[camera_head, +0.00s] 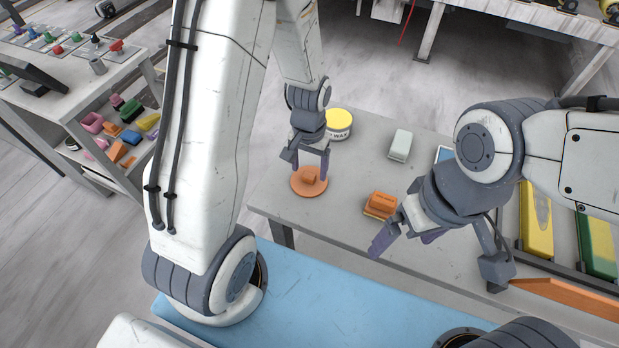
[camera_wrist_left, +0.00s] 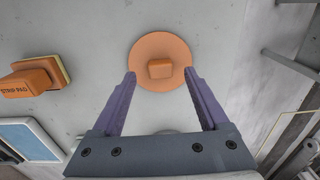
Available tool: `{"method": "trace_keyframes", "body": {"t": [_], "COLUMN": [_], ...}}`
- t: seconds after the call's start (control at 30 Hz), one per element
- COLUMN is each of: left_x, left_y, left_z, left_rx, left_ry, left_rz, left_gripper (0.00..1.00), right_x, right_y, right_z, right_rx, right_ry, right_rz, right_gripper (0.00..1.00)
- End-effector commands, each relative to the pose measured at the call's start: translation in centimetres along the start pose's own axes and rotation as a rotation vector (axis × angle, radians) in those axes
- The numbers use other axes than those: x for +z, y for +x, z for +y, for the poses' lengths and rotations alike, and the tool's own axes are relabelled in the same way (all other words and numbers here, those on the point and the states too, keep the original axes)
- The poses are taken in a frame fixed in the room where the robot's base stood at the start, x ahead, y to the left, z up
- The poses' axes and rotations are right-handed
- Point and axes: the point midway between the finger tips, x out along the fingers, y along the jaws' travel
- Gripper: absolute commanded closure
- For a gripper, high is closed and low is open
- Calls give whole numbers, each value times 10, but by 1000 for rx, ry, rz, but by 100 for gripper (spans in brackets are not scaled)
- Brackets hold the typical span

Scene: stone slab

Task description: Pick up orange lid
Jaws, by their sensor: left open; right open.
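The orange lid (camera_head: 309,182) is a flat round disc with a small block-shaped knob, lying on the grey table (camera_head: 345,215) near its left end. It also shows in the left wrist view (camera_wrist_left: 160,50). My left gripper (camera_head: 312,165) is above the lid with its fingers pointing down. In the wrist view its open fingers (camera_wrist_left: 159,78) straddle the lid's near part, with the knob between and beyond the tips; I cannot tell whether they touch it. My right gripper (camera_head: 420,240) is open and empty near the table's front edge, right of the orange pad.
An orange strip pad (camera_head: 380,204) lies right of the lid. A yellow-topped wax tin (camera_head: 338,123) stands behind it, and a pale grey-green block (camera_head: 400,145) lies farther right. Yellow and green items (camera_head: 537,220) sit in a rack at the right.

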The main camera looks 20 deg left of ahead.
Motion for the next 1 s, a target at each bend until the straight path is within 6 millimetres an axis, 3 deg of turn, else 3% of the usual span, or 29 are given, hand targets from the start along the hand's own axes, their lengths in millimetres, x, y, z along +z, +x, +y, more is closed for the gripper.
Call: {"method": "trace_keyframes", "body": {"t": [0.13, 0.4, 0.47, 0.6, 0.63, 1.0], "left_x": [0, 0, 0, 0, 0, -1], "left_y": [16, 19, 19, 19, 19, 15], "left_z": [0, 0, 0, 0, 0, 0], "left_rx": [0, 0, 0, 0, 0, 0], "left_ry": [0, -1, -1, -1, -1, 0], "left_rz": [-2, 1, 1, 1, 1, 3], "left_gripper": [22, 22, 42, 95, 100, 100], "right_x": [0, 0, 0, 0, 0, 0], "right_y": [-1, -1, -1, -1, -1, 0], "right_z": [0, 0, 0, 0, 0, 0], "right_rx": [0, 0, 0, 0, 0, 0], "right_ry": [0, 0, 0, 0, 0, 0], "right_rz": [0, 0, 0, 0, 0, 0], "right_gripper": [1, 1, 1, 1, 1, 1]}}
